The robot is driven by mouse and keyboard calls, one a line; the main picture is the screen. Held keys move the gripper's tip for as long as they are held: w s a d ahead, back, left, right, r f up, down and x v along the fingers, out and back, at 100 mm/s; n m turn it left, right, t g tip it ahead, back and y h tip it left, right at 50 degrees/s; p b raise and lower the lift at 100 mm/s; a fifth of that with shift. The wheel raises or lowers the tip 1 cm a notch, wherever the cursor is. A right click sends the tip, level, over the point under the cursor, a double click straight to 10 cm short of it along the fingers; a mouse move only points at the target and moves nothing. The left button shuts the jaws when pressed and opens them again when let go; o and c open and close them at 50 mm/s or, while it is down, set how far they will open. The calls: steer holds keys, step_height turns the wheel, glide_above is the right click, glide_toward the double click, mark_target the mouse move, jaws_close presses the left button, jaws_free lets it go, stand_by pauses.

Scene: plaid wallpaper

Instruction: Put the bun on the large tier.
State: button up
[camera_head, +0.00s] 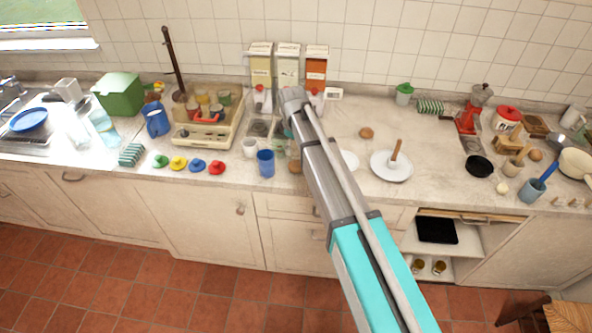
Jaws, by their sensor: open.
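A small round brown bun (366,133) lies on the worktop, right of my arm. Below and to its right is a wide white round plate with a wooden post standing up from its middle, which looks like the large tier (379,172). The bun is apart from this plate, and the plate's surface looks bare around the post. A smaller white round piece (349,160) lies just left of it, partly hidden by my arm. My arm reaches over the counter from the lower right. I cannot make out my gripper's fingers.
A blue cup (265,163) and a white cup (249,147) stand left of my arm. Three cartons (288,65) stand against the wall. A black pan (479,166) and a red-lidded jar (507,118) are to the right. The worktop around the bun is clear.

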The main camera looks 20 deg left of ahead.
mark_target(296, 163)
steer(key=shift+w+f+b, duration=0.2)
steer(key=shift+f+b, duration=2.4)
steer(key=shift+f, duration=0.3)
steer(key=shift+f, duration=0.1)
steer(key=f+b, duration=0.5)
steer(key=shift+w, duration=0.35)
steer(key=c, duration=1)
steer(key=shift+c, duration=0.2)
steer(key=shift+r, duration=0.3)
